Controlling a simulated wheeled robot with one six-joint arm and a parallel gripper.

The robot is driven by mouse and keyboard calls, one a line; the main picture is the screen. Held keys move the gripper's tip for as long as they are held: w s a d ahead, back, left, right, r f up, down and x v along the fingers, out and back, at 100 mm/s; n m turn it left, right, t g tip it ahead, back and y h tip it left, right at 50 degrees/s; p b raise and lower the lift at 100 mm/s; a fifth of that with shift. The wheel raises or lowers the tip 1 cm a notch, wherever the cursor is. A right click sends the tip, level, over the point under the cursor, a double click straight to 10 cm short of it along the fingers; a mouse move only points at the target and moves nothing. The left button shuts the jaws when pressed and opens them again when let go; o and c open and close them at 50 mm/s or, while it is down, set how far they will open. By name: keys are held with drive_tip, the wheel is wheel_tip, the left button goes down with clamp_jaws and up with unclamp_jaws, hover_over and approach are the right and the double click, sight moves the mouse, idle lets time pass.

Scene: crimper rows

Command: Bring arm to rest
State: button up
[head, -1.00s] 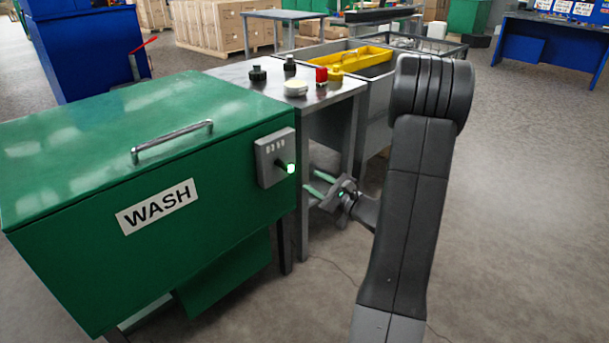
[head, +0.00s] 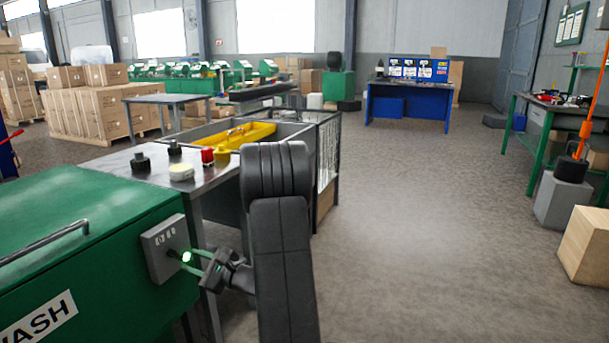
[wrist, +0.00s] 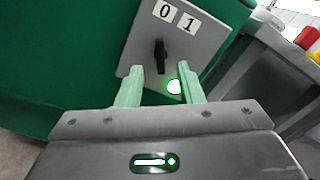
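My gripper (head: 192,258) is in front of the grey switch box (head: 164,248) on the side of the green WASH machine (head: 95,235). In the wrist view my gripper (wrist: 162,73) has its two pale green fingers apart, with nothing held between them. The switch box (wrist: 203,42) has labels 0 and 1 and a black knob (wrist: 161,54), which lies ahead of the gap between the fingertips. A lit green lamp (wrist: 174,87) shows below the knob. My arm stands bent at the middle of the head view.
A metal table (head: 138,166) with black, red and cream parts stands beside the machine. A yellow tray (head: 232,137) lies in a bin behind it. Open floor (head: 410,220) lies to the right, with a green-framed bench (head: 545,103) and a wooden box (head: 585,245) beyond.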

sight(176, 253)
drive_tip(key=x, duration=0.6)
drive_tip(key=shift+a+b, duration=0.2)
drive_tip(key=shift+b, duration=0.1)
drive_tip(key=shift+d, duration=0.15)
drive_tip(key=p+v, duration=0.2)
drive_tip(key=v, duration=1.2)
drive_tip(key=x, duration=0.9)
drive_tip(key=b+x, duration=0.1)
drive_tip(key=x, duration=0.4)
drive_tip(key=shift+w+a+r, duration=0.1)
drive_tip(key=shift+a+r, duration=0.1)
drive_tip(key=shift+r, duration=0.05)
drive_tip(key=shift+w+d+f+m+p, duration=0.1)
drive_tip(key=shift+m+p, duration=1.7)
drive_tip(key=shift+p, duration=0.7)
drive_tip(key=shift+w+d+m+p, duration=0.1)
drive_tip(key=shift+m+p, duration=1.7)
drive_tip(key=shift+p, duration=0.65)
